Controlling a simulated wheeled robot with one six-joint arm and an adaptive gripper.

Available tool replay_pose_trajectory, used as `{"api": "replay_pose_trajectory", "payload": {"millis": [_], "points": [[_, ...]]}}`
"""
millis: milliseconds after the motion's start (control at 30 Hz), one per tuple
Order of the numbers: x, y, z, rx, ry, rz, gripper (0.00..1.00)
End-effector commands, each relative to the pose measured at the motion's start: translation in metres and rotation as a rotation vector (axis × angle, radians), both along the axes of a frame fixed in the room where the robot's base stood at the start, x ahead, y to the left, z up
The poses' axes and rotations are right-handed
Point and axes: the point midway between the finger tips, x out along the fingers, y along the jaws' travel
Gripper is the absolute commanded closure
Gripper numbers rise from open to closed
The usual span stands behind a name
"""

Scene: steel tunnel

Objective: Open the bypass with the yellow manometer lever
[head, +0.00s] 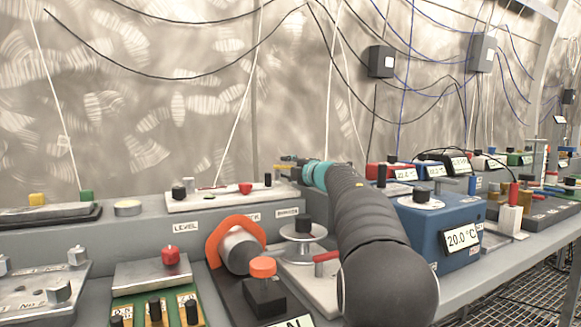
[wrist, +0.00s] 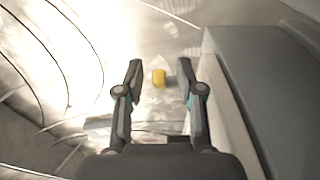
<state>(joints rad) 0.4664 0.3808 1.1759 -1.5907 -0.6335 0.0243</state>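My gripper (head: 289,162) is at the end of my arm, up near the back wall above the rear ledge, pointing left. In the wrist view, its two fingers (wrist: 159,68) stand apart and open, with nothing held. A small yellow block (wrist: 159,78) shows between and beyond the fingertips, with a grey piece beside it. I cannot tell whether it touches anything. In the head view a yellow knob (head: 37,199) stands at the far left beside a green knob (head: 86,196). I cannot tell whether this is the same yellow piece. No manometer dial can be made out.
A white plate with a red knob (head: 245,188) sits on the rear ledge below my gripper. A spool-like metal post (head: 304,227) and an orange ring (head: 236,235) stand in front. A blue box with a temperature display (head: 462,238) is right of my arm. Cables hang along the wall.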

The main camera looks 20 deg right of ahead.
Motion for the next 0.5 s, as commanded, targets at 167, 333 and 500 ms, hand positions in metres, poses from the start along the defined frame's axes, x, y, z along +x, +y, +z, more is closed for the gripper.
{"api": "replay_pose_trajectory", "payload": {"millis": [167,333,500], "points": [[0.0049,0.0012,0.0005,0.0,-0.001,0.0,0.62],[0.0048,0.0008,0.0002,0.0,0.0,-0.001,0.62],[0.0046,0.0006,0.0002,0.0,0.0,-0.001,0.97]]}}
